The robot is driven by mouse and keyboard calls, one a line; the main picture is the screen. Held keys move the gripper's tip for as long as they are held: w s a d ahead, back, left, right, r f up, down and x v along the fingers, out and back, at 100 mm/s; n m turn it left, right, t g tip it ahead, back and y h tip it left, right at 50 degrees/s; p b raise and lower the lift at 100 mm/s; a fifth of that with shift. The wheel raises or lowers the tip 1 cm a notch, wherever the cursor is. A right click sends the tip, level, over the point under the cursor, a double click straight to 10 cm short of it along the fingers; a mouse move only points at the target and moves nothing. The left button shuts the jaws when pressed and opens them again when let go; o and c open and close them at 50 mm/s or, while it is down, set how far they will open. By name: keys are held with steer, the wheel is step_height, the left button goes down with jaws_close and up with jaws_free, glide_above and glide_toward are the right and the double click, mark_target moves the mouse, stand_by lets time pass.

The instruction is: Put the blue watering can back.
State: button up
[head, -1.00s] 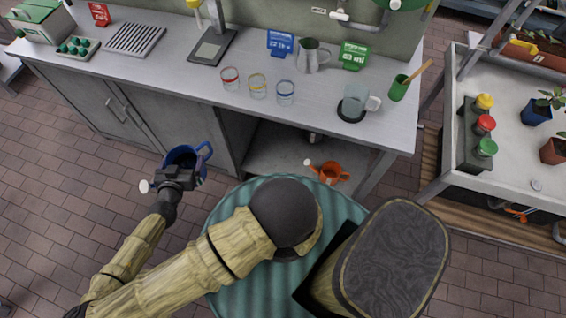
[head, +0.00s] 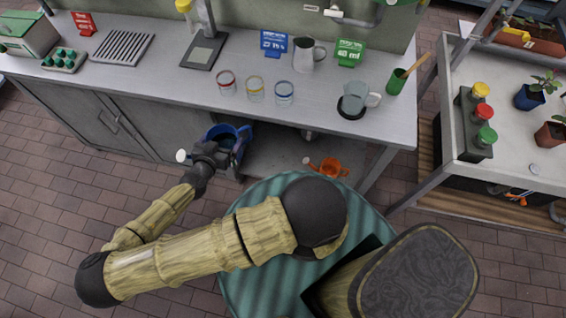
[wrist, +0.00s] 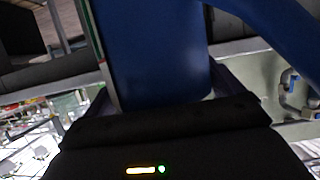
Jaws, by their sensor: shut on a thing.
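The blue watering can (head: 236,133) is in my gripper (head: 218,152), at the left opening of the shelf under the counter. Its white spout rose (head: 183,156) points left. In the wrist view the blue body of the can (wrist: 155,50) fills the upper middle, close against the gripper. My gripper is shut on the can; its fingertips are mostly hidden. An orange watering can (head: 327,167) stands on the lower shelf (head: 275,155), to the right of the blue one.
The counter (head: 160,75) above carries several glasses, a metal jug (head: 308,55) and a mug on a black pad. Its front edge overhangs the shelf. Closed cabinet doors (head: 100,115) are to the left. A plant table (head: 520,140) stands at the right.

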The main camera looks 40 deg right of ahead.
steer(key=shift+d+r, duration=0.1)
steer(key=shift+d, duration=0.3)
